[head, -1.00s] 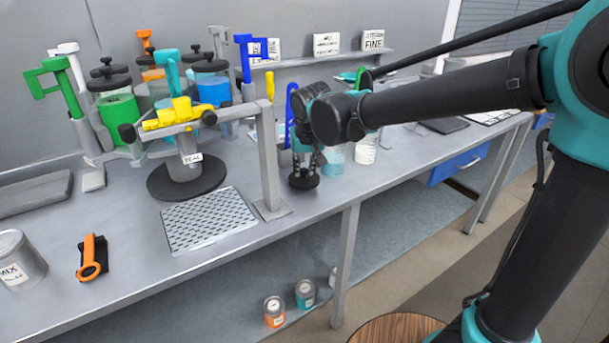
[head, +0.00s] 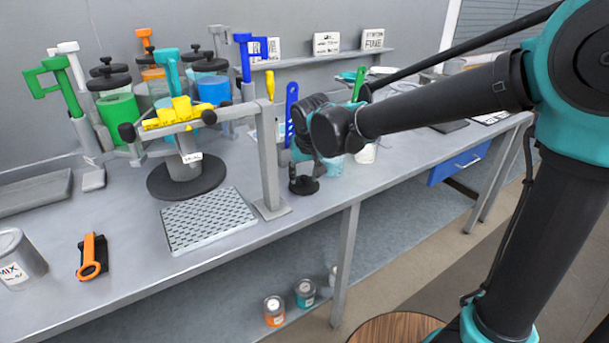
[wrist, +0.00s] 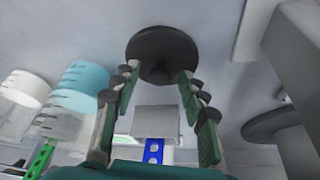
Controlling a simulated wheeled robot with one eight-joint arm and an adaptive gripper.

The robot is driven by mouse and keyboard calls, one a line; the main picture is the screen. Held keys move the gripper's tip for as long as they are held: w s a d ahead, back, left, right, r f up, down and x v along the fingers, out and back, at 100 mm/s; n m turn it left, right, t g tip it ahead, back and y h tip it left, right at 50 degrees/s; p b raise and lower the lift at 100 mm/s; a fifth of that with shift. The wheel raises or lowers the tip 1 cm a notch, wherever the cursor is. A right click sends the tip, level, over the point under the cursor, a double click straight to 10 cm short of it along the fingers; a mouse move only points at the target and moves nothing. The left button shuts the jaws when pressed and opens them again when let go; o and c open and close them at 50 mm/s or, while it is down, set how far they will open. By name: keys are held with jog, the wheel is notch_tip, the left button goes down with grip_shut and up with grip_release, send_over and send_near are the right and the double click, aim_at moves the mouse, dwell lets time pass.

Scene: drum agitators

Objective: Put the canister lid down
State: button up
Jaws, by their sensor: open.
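The canister lid (head: 304,186) is a black disc with a small knob. It lies flat on the grey bench, knob up, to the right of the grey post stand. In the wrist view the lid (wrist: 163,44) sits just beyond my fingertips, its knob toward me. My gripper (wrist: 158,73) is open; its two fingers are spread apart with a gap on both sides of the knob, and it holds nothing. In the head view my wrist and arm partly cover the gripper, behind and above the lid.
A stand with a grey post (head: 267,160) is just left of the lid. A blue slotted tool (head: 291,112) and a cyan container (head: 333,166) stand close behind and right. A perforated tray (head: 207,219) lies left. The bench's front edge is near the lid.

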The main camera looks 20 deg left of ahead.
jog(key=shift+r, duration=0.15)
jog(key=v, duration=1.2)
jog(key=w+d+f+m, duration=0.1)
jog(key=d+f, duration=0.3)
jog(key=d, duration=0.4)
jog(key=w+d+f+m+h, duration=0.1)
jog(key=d+f, duration=0.3)
jog(key=d, duration=0.4)
jog(key=w+d+f+m, duration=0.1)
jog(key=d+f, duration=0.3)
jog(key=d, duration=0.4)
jog(key=s+d+f+m, duration=0.1)
jog(key=s+d+f, duration=0.4)
jog(key=d, duration=0.2)
jog(key=s+d+f+m+h, duration=0.1)
jog(key=s+d+f, duration=0.4)
jog(key=d, duration=0.3)
jog(key=shift+f, duration=0.65)
jog(key=shift+w+d, duration=0.1)
